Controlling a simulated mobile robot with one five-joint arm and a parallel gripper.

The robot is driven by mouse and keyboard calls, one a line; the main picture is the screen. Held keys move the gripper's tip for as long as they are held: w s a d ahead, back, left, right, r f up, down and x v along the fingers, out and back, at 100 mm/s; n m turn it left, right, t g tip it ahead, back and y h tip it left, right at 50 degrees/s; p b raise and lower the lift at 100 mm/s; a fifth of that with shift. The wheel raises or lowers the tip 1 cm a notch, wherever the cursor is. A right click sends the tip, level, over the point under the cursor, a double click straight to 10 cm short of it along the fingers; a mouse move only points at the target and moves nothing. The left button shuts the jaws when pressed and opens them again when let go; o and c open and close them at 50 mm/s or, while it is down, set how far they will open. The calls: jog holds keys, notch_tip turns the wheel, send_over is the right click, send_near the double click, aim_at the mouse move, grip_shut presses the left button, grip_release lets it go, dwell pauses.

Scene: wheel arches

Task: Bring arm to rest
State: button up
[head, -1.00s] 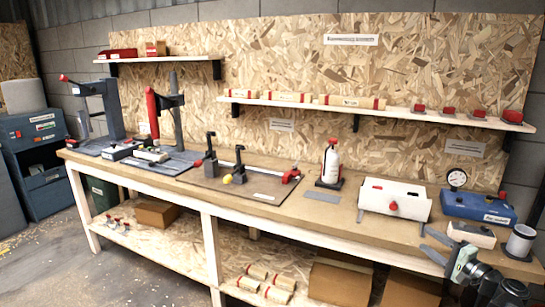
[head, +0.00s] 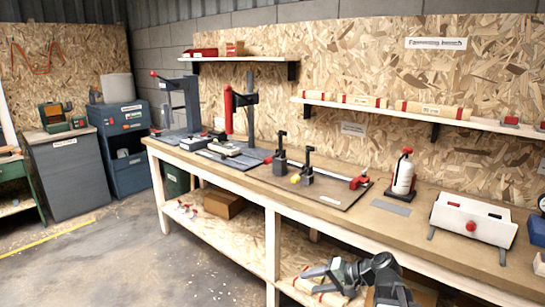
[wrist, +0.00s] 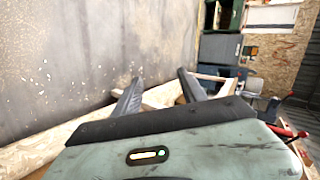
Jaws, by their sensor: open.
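My gripper (head: 332,275) shows at the bottom of the head view, in front of the workbench's lower shelf. Its jaws are apart and nothing is between them. In the wrist view the two dark fingers (wrist: 157,95) stand apart, with the bench's pale timber showing behind them. Part of my arm shows beside the gripper at the bottom of the head view. From the head view I cannot tell how far the gripper is from the bench's front edge.
The workbench (head: 418,232) runs along the wall and carries clamps, a white bottle (head: 403,175) and a white box (head: 470,222). A cardboard box (head: 224,204) is on the lower shelf. Blue cabinets (head: 124,150) stand at the back. The floor (head: 130,255) at left is clear.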

jog(key=s+a+f+n+g+h, duration=0.4)
jog(key=s+a+f+h, duration=0.15)
jog(key=s+f, duration=0.2)
jog(key=s+d+f+g+h, duration=0.1)
jog(key=d+h, duration=0.1)
jog(key=d, duration=0.2)
jog(key=s+d+f+h, duration=0.2)
jog(key=d, duration=0.2)
notch_tip(320, 180, up, 16)
jog(key=p, duration=1.5)
jog(key=shift+w+d+p, duration=0.15)
jog(key=shift+d+p, duration=0.15)
jog(key=shift+d, duration=0.05)
